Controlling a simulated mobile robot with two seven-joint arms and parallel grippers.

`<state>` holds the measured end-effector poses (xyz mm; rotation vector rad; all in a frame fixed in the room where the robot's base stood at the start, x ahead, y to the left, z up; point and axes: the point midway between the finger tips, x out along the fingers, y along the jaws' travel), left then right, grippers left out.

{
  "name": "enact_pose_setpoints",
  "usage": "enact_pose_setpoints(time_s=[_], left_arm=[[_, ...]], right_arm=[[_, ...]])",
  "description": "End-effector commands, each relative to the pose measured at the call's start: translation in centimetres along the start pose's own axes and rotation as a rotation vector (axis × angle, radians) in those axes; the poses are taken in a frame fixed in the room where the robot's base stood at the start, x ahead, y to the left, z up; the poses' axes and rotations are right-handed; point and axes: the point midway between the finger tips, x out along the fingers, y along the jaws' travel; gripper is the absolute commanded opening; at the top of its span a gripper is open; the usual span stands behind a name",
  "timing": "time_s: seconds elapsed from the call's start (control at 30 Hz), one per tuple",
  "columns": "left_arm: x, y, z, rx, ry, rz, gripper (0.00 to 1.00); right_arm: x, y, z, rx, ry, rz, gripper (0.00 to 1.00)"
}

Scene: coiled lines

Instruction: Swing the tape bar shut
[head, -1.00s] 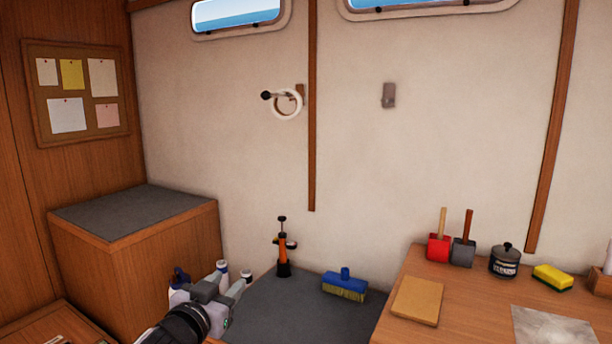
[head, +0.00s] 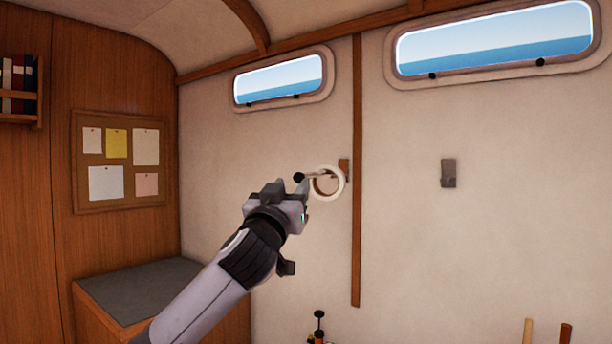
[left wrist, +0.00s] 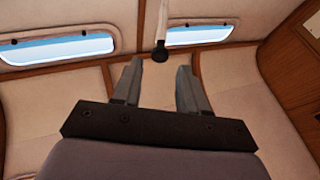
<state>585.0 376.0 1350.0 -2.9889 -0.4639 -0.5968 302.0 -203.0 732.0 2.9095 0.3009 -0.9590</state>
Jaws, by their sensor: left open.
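The tape bar (head: 316,175) is a thin light rod with a black knob at its end. It sticks out from a brown wall mount (head: 344,165) and carries a white tape roll (head: 339,186). My left gripper (head: 289,184) is raised at the knob, open and empty. In the left wrist view, the bar (left wrist: 162,20) comes down from the top edge, and its knob (left wrist: 161,52) shows between the two spread fingertips (left wrist: 159,64). I cannot tell whether a finger touches it. My right gripper is not in view.
A small grey-brown wall fitting (head: 448,173) is to the right, past a vertical wooden strip (head: 356,240). Windows (head: 280,82) are above. A corkboard (head: 120,170) hangs at left over a grey-topped cabinet (head: 135,285). The wall around the bar is otherwise clear.

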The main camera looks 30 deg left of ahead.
Motion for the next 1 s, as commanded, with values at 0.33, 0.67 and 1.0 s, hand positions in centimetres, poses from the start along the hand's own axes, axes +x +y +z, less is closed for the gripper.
enact_pose_setpoints(time_s=[0.33, 0.67, 1.0], left_arm=[[4.5, 0.0, -0.2, 0.001, -0.002, 0.000, 0.43], [5.9, 0.1, 0.0, 0.001, -0.001, 0.002, 0.43], [5.9, 0.1, 0.1, 0.000, -0.001, 0.002, 0.00]], right_arm=[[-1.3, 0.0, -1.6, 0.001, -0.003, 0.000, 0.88], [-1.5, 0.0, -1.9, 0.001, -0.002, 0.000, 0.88], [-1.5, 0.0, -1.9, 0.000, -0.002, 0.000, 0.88]])
